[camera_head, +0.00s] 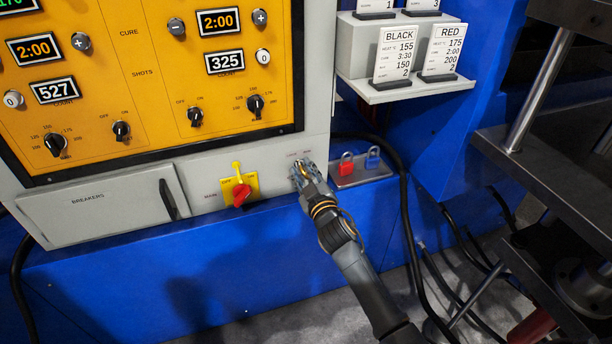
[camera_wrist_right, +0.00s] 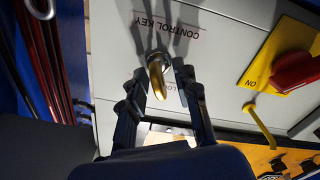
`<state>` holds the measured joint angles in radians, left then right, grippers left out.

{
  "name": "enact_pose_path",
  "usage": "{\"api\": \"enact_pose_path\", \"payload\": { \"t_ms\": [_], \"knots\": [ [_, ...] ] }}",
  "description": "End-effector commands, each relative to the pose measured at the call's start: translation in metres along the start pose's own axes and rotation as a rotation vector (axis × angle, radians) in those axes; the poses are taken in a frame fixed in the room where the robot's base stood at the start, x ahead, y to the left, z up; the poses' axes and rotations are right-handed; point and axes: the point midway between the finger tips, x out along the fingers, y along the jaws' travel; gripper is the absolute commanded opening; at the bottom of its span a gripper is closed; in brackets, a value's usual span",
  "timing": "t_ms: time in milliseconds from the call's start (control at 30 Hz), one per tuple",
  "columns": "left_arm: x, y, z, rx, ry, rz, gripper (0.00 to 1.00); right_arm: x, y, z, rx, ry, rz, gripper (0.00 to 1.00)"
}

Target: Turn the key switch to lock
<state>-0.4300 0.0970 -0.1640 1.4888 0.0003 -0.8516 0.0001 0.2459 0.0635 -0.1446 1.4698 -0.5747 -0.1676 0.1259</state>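The key switch sits on the light grey lower panel, and its gold-coloured key (camera_wrist_right: 157,80) shows in the right wrist view, near the upside-down label CONTROL KEY (camera_wrist_right: 169,24). My right gripper (camera_wrist_right: 160,72) is at the panel with one finger on each side of the key. Gaps show between the fingers and the key, so it looks open around it. In the head view my right gripper (camera_head: 302,172) covers most of the switch. The label by the switch is partly hidden behind a finger. My left gripper is not in view.
A red rotary main switch (camera_head: 241,194) on a yellow plate is just left of the gripper. A red padlock (camera_head: 346,165) and a blue padlock (camera_head: 373,158) are on a small tray to the right. A black cable (camera_head: 402,200) hangs beyond them.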

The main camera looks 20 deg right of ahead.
Motion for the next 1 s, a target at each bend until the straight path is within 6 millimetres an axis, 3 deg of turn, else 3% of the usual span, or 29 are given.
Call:
{"api": "enact_pose_path", "payload": {
  "t_ms": [167, 600, 800, 1000],
  "knots": [
    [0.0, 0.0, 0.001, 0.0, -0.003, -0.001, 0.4, -0.017, -0.001, 0.002, -0.001, -0.001, -0.001, 0.31],
    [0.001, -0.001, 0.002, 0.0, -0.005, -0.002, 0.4, -0.101, -0.001, 0.001, -0.001, -0.001, -0.001, 0.31],
    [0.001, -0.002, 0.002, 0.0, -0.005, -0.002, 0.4, -0.117, 0.0, 0.0, -0.001, 0.0, 0.0, 0.31],
    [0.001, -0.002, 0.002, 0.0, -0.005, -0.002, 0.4, -0.119, 0.0, -0.001, -0.001, 0.001, 0.001, 0.31]
  ]
}}
